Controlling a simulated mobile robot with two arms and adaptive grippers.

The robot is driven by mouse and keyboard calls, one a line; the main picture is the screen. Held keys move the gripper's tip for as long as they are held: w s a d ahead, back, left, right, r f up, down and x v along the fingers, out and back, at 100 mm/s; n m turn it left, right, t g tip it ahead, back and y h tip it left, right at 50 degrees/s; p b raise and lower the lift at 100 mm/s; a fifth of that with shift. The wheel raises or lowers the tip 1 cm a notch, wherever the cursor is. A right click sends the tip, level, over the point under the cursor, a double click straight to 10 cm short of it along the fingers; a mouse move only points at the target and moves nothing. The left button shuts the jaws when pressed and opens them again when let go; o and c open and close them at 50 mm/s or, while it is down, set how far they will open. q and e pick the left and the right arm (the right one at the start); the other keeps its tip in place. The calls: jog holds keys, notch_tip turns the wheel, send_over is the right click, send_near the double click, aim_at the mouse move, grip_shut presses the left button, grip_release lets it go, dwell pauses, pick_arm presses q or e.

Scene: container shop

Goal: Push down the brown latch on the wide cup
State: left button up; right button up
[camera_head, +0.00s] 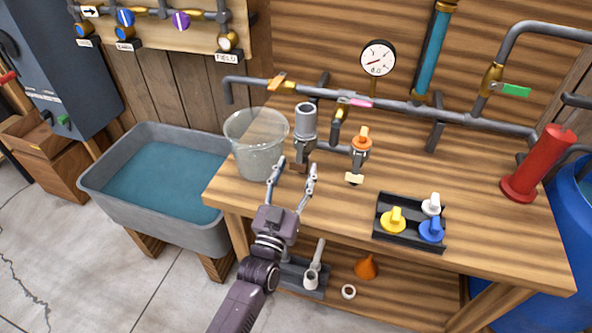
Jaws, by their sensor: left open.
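A wide grey cup-like pipe fitting (306,122) stands upright on the workbench, behind my left gripper. A small brown piece shows low at its base, between my fingertips; I cannot tell for sure that it is the latch. My left gripper (296,168) is open, its two fingers spread and pointing at the foot of the fitting. Whether a fingertip touches anything is unclear. My right gripper is not in view.
A clear bucket (256,150) stands close left of the fitting. An orange-topped valve (361,142) with a pale tab is to the right. A black tray (390,237) holds coloured knobs. A red cylinder (540,160) stands at the right. A water-filled trough (150,210) is left of the bench.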

pick_arm(q)
jog(key=v, duration=1.2)
